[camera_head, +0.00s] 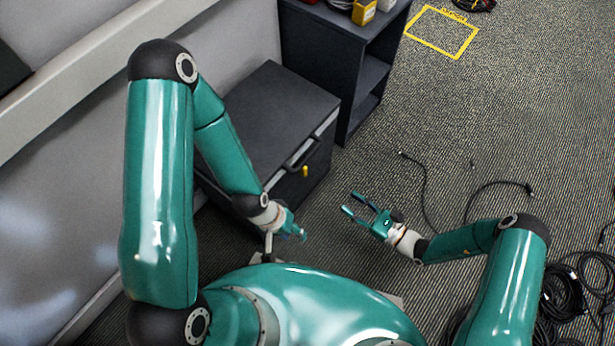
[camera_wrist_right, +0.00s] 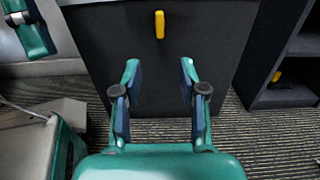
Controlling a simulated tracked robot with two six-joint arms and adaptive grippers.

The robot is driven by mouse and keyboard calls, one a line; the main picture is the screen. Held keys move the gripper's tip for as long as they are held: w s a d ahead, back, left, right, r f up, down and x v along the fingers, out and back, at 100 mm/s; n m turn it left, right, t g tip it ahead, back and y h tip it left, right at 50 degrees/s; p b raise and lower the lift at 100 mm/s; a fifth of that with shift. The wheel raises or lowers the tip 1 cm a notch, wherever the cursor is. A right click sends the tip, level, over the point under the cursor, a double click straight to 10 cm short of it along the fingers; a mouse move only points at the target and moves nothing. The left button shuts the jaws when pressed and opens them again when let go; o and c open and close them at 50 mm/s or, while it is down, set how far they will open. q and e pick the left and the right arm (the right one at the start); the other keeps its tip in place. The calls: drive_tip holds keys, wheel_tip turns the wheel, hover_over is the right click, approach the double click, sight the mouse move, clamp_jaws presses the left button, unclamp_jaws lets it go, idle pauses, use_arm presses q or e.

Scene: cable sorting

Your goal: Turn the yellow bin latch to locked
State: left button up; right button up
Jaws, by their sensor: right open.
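The yellow latch (camera_head: 305,171) is on the front face of a dark grey lidded bin (camera_head: 270,110), below its handle, in the head view. In the right wrist view the latch (camera_wrist_right: 159,24) stands upright at the top centre of the dark front panel. My right gripper (camera_head: 353,203) is open and empty, in front of the bin and apart from the latch; its two fingers (camera_wrist_right: 157,85) show below the latch in the wrist view. My left gripper (camera_head: 300,235) hangs near the bin's lower front; whether its fingers are apart is unclear.
A dark shelf unit (camera_head: 345,60) with small yellow items on top stands behind the bin. Loose black cables (camera_head: 425,185) lie on the carpet to the right, with coils (camera_head: 565,295) at lower right. A yellow floor rectangle (camera_head: 462,54) is far back. The carpet between is clear.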

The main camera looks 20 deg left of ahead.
sight(307, 172)
drive_tip(key=b+x, duration=0.2)
drive_tip(key=x, duration=1.4)
drive_tip(key=shift+a+b, duration=0.3)
drive_tip(key=shift+b, duration=0.1)
clamp_jaws()
